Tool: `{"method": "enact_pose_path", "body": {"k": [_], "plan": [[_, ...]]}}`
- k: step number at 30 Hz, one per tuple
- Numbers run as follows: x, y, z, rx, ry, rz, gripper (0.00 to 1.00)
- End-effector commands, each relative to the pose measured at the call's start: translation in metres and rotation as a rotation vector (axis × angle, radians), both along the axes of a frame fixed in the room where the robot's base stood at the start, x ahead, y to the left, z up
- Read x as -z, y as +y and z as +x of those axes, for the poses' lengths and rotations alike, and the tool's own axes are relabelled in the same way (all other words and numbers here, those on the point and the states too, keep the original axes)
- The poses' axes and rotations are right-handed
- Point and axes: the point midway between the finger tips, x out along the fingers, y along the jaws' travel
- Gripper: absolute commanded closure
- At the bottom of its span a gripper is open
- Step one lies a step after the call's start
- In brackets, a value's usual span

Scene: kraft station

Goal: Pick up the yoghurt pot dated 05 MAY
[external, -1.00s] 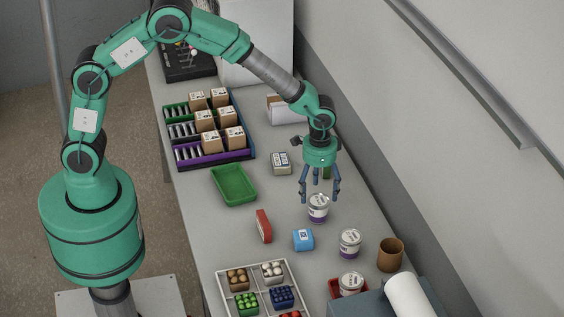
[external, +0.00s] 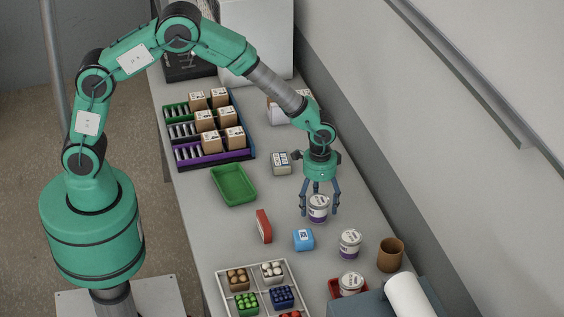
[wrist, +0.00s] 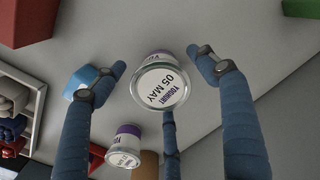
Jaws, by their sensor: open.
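The yoghurt pot dated 05 MAY (wrist: 160,88) shows its white lid, with "YOGHURT 05 MAY" readable, in the wrist view. In the external view this pot (external: 318,207) stands upright on the bench, white with a purple band. My gripper (external: 320,207) is open above and around it, with blue fingers on its sides. In the wrist view my gripper (wrist: 160,85) has fingers spread left and right of the pot and a third below it. I see a gap on both sides. A second yoghurt pot (external: 350,243) stands nearer the camera; its date is unreadable. A third pot (external: 351,284) is in a red tray.
A blue box (external: 303,240) and a red item (external: 264,226) lie left of the pot. A brown cup (external: 390,255) stands at the lower right. A green tray (external: 234,186), a divided crate (external: 252,266) and a small box (external: 281,163) are also on the bench.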

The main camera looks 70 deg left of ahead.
Motion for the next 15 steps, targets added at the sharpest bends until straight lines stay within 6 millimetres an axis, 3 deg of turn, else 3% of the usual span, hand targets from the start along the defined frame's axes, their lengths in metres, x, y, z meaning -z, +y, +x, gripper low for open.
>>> {"method": "enact_pose_path", "body": {"k": [14,15], "plan": [[-0.0006,0.0000,-0.0001,0.000,0.000,0.000,0.27],[-0.0006,0.0000,-0.0001,0.000,0.000,0.000,0.33]]}}
